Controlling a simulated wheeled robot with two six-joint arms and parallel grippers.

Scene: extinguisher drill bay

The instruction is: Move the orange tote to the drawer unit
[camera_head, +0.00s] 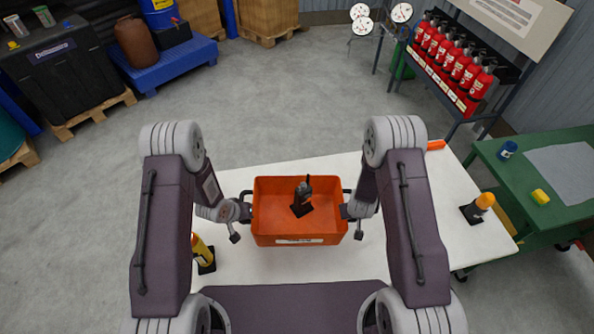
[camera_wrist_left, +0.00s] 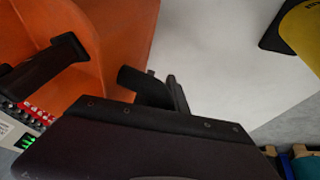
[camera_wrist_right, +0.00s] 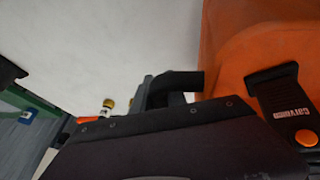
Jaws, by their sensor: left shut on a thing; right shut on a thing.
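The orange tote (camera_head: 268,240) is in the middle of the head view, over the white table, with a small dark object (camera_head: 302,197) inside it. I cannot tell whether its base touches the table. My left gripper (camera_head: 246,207) is shut on the tote's left handle, and my right gripper (camera_head: 347,208) is shut on its right handle. The tote's orange wall also shows in the left wrist view (camera_wrist_left: 125,40) and the right wrist view (camera_wrist_right: 262,40). I cannot clearly identify the drawer unit; a green bench (camera_head: 494,152) stands at the right.
The white table (camera_head: 345,260) also carries a yellow item (camera_head: 202,250) at left, an orange-topped item (camera_head: 483,203) at right and an orange piece (camera_head: 436,145) at its back edge. Red extinguishers (camera_head: 461,66) stand on a rack behind. Open floor (camera_head: 270,100) lies beyond the table.

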